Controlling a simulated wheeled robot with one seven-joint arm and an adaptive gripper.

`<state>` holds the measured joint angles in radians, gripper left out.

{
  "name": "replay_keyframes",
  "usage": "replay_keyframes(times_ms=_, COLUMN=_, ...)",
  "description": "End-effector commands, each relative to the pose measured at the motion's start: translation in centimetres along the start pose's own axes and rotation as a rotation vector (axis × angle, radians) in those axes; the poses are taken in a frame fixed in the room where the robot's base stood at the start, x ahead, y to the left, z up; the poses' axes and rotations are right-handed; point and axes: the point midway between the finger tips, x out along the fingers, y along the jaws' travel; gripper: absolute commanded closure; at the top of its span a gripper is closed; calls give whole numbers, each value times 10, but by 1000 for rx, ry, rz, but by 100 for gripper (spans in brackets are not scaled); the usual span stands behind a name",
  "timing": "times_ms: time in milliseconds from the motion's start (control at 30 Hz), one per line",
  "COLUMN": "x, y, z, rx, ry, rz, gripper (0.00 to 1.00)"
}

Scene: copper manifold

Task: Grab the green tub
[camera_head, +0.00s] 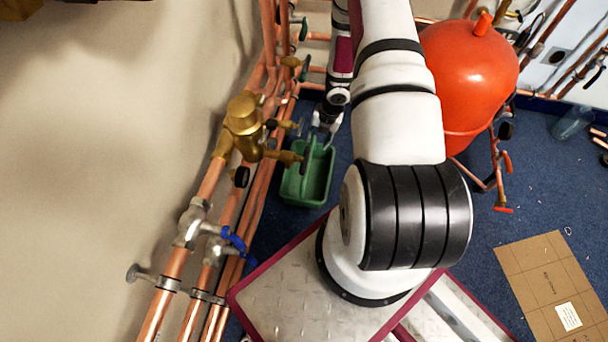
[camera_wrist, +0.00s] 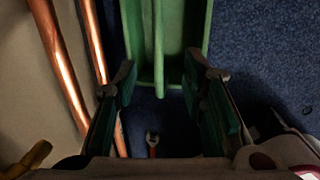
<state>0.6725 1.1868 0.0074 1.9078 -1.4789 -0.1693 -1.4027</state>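The green tub (camera_head: 318,185) stands on the blue floor beside the copper pipes, with a handle along its middle. My gripper (camera_head: 325,124) is at the far end of the tub in the head view. In the wrist view the tub (camera_wrist: 183,35) fills the top middle, and its handle bar points down between my fingers. My gripper (camera_wrist: 166,82) is open there, with one fingertip on each side of the handle. The fingertips appear close to the tub's end corners; I cannot tell whether they touch. Part of the tub is outside the wrist view.
Copper pipes (camera_head: 182,265) with brass valves (camera_head: 243,115) run along the wall, close to the tub's left. A red tank (camera_head: 470,75) stands right of my arm. A small wrench-like tool (camera_wrist: 152,140) lies below the gripper. Cardboard (camera_head: 545,285) lies at right.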

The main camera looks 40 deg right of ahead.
Motion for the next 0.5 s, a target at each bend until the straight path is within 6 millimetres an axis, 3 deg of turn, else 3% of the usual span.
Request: replay_keyframes(times_ms=500, x=86, y=-4, z=-9, rx=-29, ry=22, rz=12, gripper=62)
